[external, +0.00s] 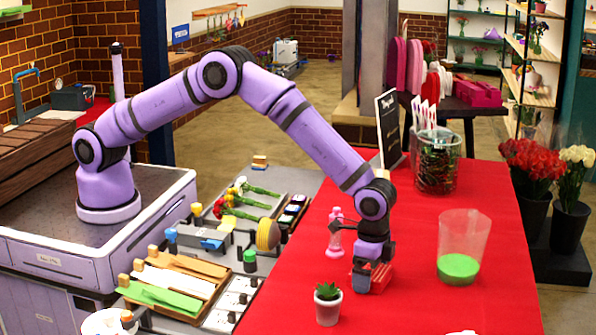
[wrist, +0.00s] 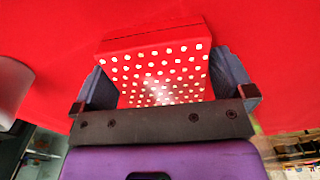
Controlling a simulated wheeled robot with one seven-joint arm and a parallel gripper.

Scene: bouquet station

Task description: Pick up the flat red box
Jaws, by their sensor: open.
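The flat red box (wrist: 156,43) has a plain red top edge and a side with white polka dots. In the wrist view it lies between the two fingers of my gripper (wrist: 165,82), one finger on either side. The jaws are open, and I cannot tell whether either finger touches the box. In the external view my gripper (external: 371,278) points down at the red-covered table, with a little of the red box (external: 380,273) showing between the fingers. The rest of the box is hidden by the gripper there.
On the red table (external: 440,312) stand a small potted plant (external: 328,304), a pink bottle (external: 335,234), a clear cup with green contents (external: 460,258), a glass jar (external: 437,160) and a black sign (external: 388,128). Left, a grey bench holds flowers (external: 240,205) and wraps (external: 160,292).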

